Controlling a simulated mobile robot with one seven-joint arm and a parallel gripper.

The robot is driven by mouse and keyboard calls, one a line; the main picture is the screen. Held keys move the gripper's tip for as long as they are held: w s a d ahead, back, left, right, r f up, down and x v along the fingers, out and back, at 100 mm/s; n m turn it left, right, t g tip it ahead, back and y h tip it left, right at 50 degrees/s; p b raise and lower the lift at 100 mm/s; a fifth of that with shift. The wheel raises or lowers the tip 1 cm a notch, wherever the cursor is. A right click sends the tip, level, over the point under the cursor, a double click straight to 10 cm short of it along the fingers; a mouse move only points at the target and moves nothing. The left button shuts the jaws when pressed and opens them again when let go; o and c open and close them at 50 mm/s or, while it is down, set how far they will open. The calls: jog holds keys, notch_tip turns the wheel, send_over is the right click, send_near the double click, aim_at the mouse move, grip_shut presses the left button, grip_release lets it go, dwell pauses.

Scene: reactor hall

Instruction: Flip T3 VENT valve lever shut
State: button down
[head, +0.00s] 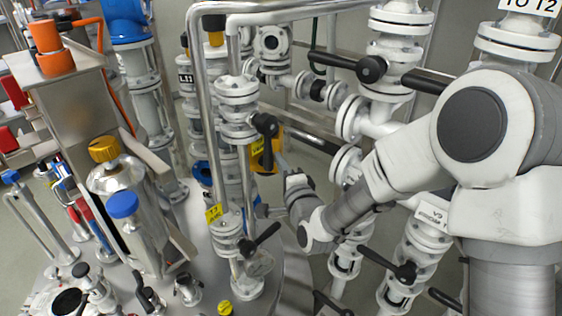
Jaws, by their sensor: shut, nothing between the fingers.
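My gripper (284,168) is near the middle of the head view, at the end of my arm reaching in from the right. It looks shut and empty, with its fingers toward the vertical valve pipe. The tag writing is too small to read, so I cannot tell which valve is T3 VENT.
White flanged pipes with black levers (371,69) stand behind and right, close to my arm. A metal vessel with a yellow cap (104,149) and a blue cap (123,204) stands at left. Bent steel pipes (200,80) run beside the valves. Some grey floor shows between pipes.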

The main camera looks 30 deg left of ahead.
aim_at(265, 162)
jog(key=shift+s+a+m+g, duration=0.2)
jog(key=shift+s+m+g, duration=0.2)
jog(key=shift+s+m, duration=0.2)
jog(key=shift+s+a+r+m+g+h+p, duration=0.2)
jog(key=shift+s+m+g+p, duration=0.15)
jog(key=shift+s+m+p, duration=0.2)
jog(key=shift+s+a+r+m+g+h+p, duration=0.1)
jog(key=shift+s+a+m+g+h+p, duration=0.1)
jog(key=shift+s+m+g+p, duration=0.3)
jog(key=s+a+r+m+g+p, duration=0.2)
jog(key=s+r+m+g+p, duration=0.5)
jog(key=p, duration=0.6)
jog(key=shift+r+m, duration=0.8)
jog(key=shift+m, duration=0.05)
jog(key=shift+g, duration=0.25)
jog(key=shift+f, duration=0.2)
